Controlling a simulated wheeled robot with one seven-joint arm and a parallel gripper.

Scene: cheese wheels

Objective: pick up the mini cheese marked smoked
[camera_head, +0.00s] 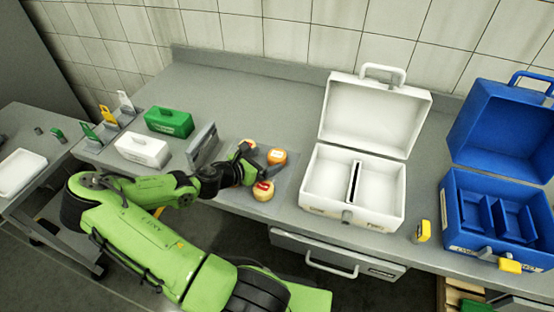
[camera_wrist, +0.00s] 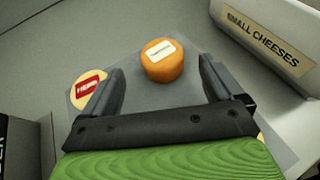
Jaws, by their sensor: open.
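Several mini cheeses lie on a thin grey mat (camera_wrist: 205,120). An orange cheese with a white label (camera_wrist: 162,66) shows in the wrist view between and just beyond my fingertips; it also shows in the head view (camera_head: 277,157). A third cheese (camera_head: 249,144) is partly hidden by my gripper. I cannot read which label says smoked. My gripper (camera_head: 261,161) is open and empty above the mat (camera_wrist: 161,66).
An open white case (camera_head: 399,193) stands right of the mat, and an open blue case (camera_head: 450,210) farther right. A grey upright holder (camera_head: 203,146) is left of my gripper. Green (camera_head: 169,122) and white (camera_head: 143,150) boxes stand farther left. Counter behind the cheeses is clear.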

